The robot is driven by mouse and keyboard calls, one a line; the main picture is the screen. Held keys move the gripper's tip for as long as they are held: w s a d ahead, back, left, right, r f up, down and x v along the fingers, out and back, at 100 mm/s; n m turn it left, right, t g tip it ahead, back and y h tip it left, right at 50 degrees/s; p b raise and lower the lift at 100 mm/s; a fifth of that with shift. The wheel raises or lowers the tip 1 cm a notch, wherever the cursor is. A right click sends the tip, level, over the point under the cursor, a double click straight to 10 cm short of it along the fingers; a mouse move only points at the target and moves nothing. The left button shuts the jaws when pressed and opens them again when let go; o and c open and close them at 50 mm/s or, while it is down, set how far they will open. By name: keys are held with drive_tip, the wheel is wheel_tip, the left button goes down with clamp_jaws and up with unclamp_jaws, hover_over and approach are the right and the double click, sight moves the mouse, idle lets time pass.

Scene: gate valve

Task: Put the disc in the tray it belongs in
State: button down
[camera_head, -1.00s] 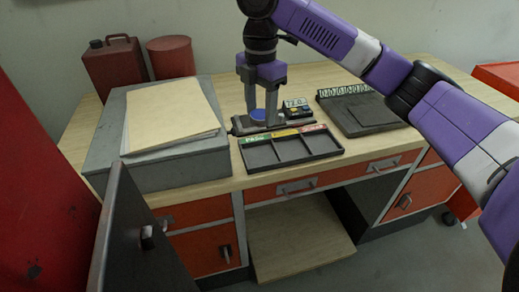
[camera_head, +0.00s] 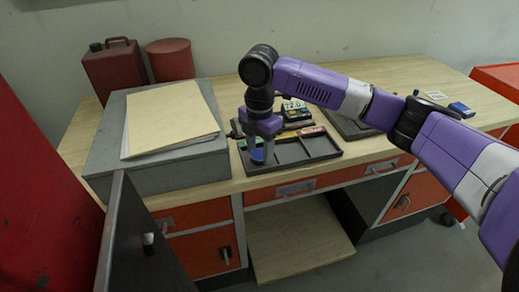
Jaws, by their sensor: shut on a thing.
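The blue disc (camera_head: 257,155) is between the fingertips of my gripper (camera_head: 258,157), which is shut on it. My gripper points down over the left compartment of the black three-part tray (camera_head: 316,157). I cannot tell whether the disc touches the compartment floor. The tray has green, yellow and red labels along its back edge; the green one is mostly hidden by my gripper. The middle and right compartments look empty. Behind the tray stands a device with a small display (camera_head: 293,104) that seems to read about 72.0.
A grey box (camera_head: 165,165) with a folder (camera_head: 168,118) stands left of the tray. A dark case (camera_head: 352,127) is at the right, partly behind my arm. A blue item (camera_head: 461,109) and a white card (camera_head: 435,95) lie farther right. An open dark door (camera_head: 135,235) is in front.

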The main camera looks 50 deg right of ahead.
sight(259, 154)
drive_tip(key=c, duration=0.9)
unclamp_jaws()
drive_tip(key=shift+f, duration=0.1)
drive_tip(key=shift+c, duration=0.2)
wheel_tip(259, 154, up, 12)
drive_tip(key=b, duration=0.1)
